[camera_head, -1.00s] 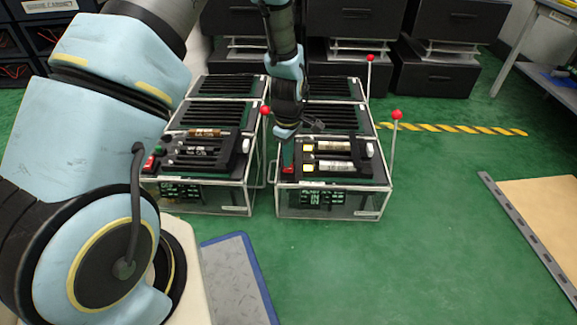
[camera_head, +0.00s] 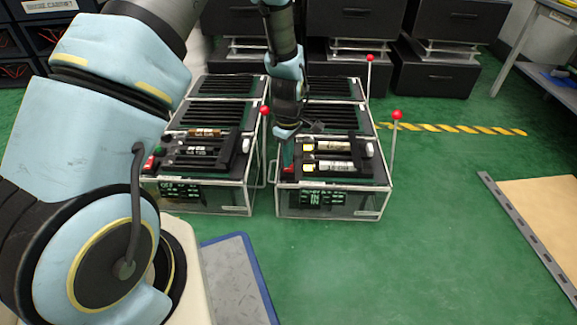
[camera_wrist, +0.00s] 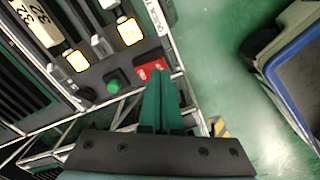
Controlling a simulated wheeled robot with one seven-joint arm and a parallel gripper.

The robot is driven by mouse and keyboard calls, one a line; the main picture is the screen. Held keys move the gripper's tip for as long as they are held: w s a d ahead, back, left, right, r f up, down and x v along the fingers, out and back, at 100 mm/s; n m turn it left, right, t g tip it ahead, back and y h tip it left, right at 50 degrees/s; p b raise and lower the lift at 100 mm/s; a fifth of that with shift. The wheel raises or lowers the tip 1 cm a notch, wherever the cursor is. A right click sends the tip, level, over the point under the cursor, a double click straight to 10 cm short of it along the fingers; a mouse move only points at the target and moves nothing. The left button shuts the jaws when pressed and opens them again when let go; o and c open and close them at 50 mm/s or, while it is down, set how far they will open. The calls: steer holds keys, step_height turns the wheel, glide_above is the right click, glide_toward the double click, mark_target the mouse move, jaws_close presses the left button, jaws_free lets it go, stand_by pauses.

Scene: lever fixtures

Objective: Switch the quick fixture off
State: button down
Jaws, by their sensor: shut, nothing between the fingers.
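The quick fixture (camera_head: 332,200) is the right one of the two front boxes, with a clear case, black top and lit display. The wrist view shows part of a "QUICK" label (camera_wrist: 139,12) on its edge. Its red button (camera_wrist: 151,69), with white marks, lies beside a green button (camera_wrist: 114,86). Two yellow lamps (camera_wrist: 77,61) glow on its panel. A lever with a red ball (camera_head: 396,115) stands upright at its right side. My gripper (camera_wrist: 158,76) is shut and empty, its green fingertips at the red button's near edge; I cannot tell whether they touch.
A similar fixture (camera_head: 205,195) with its own red-ball lever (camera_head: 264,110) stands close on the left. More slatted boxes stand behind both. Green floor is open to the right, with a tan panel (camera_head: 540,215) at the far right.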

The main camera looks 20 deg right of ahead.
steer(key=shift+f+b, duration=0.4)
steer(key=shift+f, duration=0.55)
stand_by(0.4)
steer(key=shift+r, duration=0.1)
step_height(320, 180, up, 7)
steer(key=p, duration=0.7)
stand_by(0.4)
